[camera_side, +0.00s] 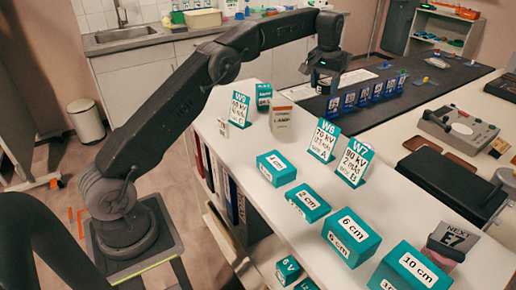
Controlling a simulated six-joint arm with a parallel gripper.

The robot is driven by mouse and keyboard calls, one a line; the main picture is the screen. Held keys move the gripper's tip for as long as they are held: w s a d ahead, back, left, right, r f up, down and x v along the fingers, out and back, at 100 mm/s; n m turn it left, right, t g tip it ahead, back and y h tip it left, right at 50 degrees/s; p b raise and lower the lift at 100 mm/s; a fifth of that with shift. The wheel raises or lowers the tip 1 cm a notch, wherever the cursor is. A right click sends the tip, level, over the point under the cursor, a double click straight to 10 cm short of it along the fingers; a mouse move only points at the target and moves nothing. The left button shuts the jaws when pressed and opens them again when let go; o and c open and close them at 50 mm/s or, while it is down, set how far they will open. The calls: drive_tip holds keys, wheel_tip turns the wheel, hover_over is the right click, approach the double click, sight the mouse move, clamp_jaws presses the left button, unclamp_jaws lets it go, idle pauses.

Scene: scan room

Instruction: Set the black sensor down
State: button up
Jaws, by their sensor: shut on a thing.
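My gripper (323,78) is at the far end of the work surface, pointing down, at the left end of the long dark mat (440,76). It is shut on the black sensor, which is hard to tell apart from the dark jaws. I cannot tell whether the sensor touches the surface below. A white sheet (350,79) lies beside and beneath the gripper.
A row of small blue stands (363,97) is on the mat right of my gripper. Teal blocks (308,203) and upright sign cards (323,140) stand on the white counter (262,150). A grey control box (458,128) and a black flat case (448,180) are at right.

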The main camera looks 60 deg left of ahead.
drive_tip(key=s+a+r+m, duration=0.1)
drive_tip(key=s+a+r, duration=0.1)
drive_tip(key=s+a, duration=0.6)
drive_tip(key=s+a+r, duration=0.1)
drive_tip(key=s+a, duration=0.4)
drive_tip(key=s, duration=0.8)
drive_tip(key=s+d+f, duration=0.1)
drive_tip(key=s+f, duration=0.2)
drive_tip(key=s, duration=0.7)
hover_over(255, 151)
drive_tip(key=shift+m, duration=0.3)
drive_tip(key=f, duration=1.1)
drive_tip(key=shift+s+a+f, duration=0.1)
drive_tip(key=shift+s+a, duration=0.15)
drive_tip(key=shift+s, duration=0.15)
drive_tip(key=shift+w+d+f, duration=0.15)
drive_tip(key=shift+d+f, duration=0.1)
drive_tip(key=shift+f, duration=1.9)
